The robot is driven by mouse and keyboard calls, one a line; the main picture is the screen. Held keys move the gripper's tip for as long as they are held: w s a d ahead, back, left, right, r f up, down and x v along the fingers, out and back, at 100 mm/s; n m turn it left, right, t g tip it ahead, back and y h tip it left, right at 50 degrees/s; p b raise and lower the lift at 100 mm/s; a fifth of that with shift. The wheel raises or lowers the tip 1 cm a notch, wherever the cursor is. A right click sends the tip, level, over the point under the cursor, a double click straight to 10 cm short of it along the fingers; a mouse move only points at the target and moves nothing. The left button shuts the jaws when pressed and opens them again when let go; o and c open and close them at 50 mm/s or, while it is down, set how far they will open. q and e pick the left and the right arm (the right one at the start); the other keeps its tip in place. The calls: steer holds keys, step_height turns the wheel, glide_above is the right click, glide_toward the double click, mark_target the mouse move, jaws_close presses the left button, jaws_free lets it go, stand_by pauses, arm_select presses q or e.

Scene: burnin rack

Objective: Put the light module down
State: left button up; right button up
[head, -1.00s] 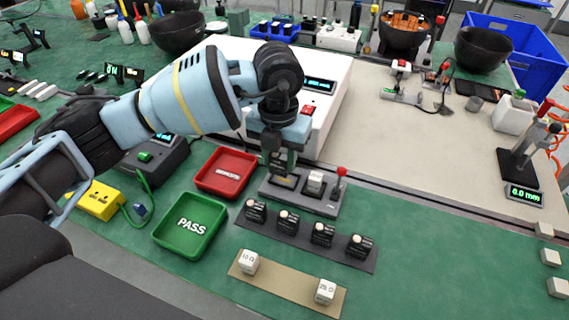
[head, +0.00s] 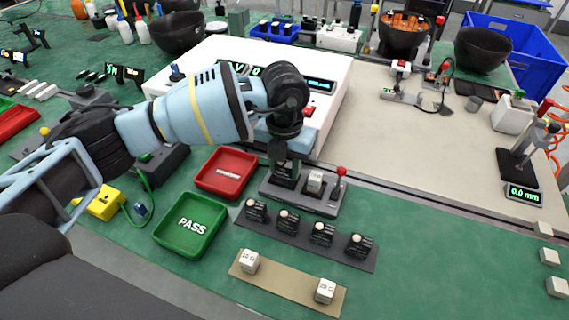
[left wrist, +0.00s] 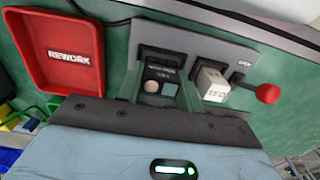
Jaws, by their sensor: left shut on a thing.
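My left gripper (head: 284,158) points down over the left slot of the grey test fixture (head: 325,207). In the left wrist view its green fingers (left wrist: 160,92) are shut on a small black light module (left wrist: 163,74) with a pale round light. The module (head: 285,174) is at the left slot and covers it; I cannot tell whether it rests on the bottom. A white cube (head: 315,182) sits in the right slot, and it also shows in the left wrist view (left wrist: 212,84). A red-knobbed lever (head: 341,171) stands at the fixture's right end. My right gripper is not in view.
A red REWORK tray (head: 227,172) and a green PASS tray (head: 191,222) lie left of the fixture. A dark strip (head: 306,238) with several black modules and a tan strip (head: 286,281) with two white cubes lie in front. A white instrument (head: 325,110) stands behind.

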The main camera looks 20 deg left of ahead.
mark_target(285, 164)
arm_select(q)
steer(key=shift+f, duration=0.15)
steer(key=o, duration=1)
step_height(285, 164, up, 12)
steer(key=shift+r, duration=0.2)
